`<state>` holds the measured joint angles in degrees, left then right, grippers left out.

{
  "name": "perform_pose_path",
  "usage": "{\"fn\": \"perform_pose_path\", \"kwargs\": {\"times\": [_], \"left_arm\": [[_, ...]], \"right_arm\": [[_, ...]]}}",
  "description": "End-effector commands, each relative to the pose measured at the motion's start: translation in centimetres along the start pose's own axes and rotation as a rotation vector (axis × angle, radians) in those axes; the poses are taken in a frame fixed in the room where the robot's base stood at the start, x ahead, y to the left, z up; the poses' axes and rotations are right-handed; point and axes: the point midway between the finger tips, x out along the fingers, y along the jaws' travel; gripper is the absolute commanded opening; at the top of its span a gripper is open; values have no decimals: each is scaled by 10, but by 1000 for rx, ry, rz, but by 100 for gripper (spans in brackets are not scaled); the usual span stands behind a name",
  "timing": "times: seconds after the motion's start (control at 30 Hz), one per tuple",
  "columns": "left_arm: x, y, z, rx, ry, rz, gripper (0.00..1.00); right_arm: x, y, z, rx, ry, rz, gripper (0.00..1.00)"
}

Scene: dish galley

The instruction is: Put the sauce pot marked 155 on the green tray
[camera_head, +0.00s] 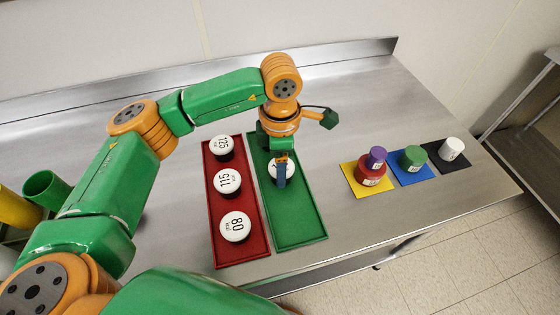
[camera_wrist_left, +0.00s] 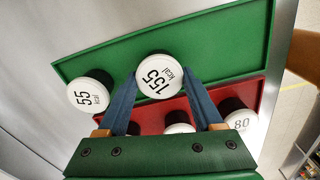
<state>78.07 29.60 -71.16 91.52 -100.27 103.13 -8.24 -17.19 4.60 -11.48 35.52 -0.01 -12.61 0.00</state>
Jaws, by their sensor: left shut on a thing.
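The sauce pot marked 155 (camera_wrist_left: 160,76) has a white lid and is between the blue fingers of my left gripper (camera_wrist_left: 161,84), which is shut on it. It is over the middle of the green tray (camera_wrist_left: 245,40). In the head view the pot (camera_head: 272,172) is partly behind a finger of the gripper (camera_head: 281,180), over the green tray (camera_head: 298,225). I cannot tell whether its base touches the tray. A pot marked 55 (camera_wrist_left: 88,95) stands at one end of the green tray, hidden by my arm in the head view. My right gripper is out of view.
The red tray (camera_head: 213,252) beside the green one holds pots marked 125 (camera_head: 221,145), 115 (camera_head: 227,180) and 80 (camera_head: 235,226). Yellow (camera_head: 350,176), blue (camera_head: 400,176) and black (camera_head: 436,158) mats with pots lie to the right. The green tray's near half is clear.

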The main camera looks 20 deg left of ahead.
Motion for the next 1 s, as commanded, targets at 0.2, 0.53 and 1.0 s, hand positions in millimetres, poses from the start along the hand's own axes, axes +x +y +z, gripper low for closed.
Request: {"fn": "perform_pose_path", "kwargs": {"times": [0.2,0.53,1.0], "left_arm": [[3,0,0,0,0,0,81],[2,0,0,-1,0,-1,98],[-95,0,1,-1,-4,4,98]], "right_arm": [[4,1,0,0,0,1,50],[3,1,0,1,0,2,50],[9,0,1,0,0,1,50]]}}
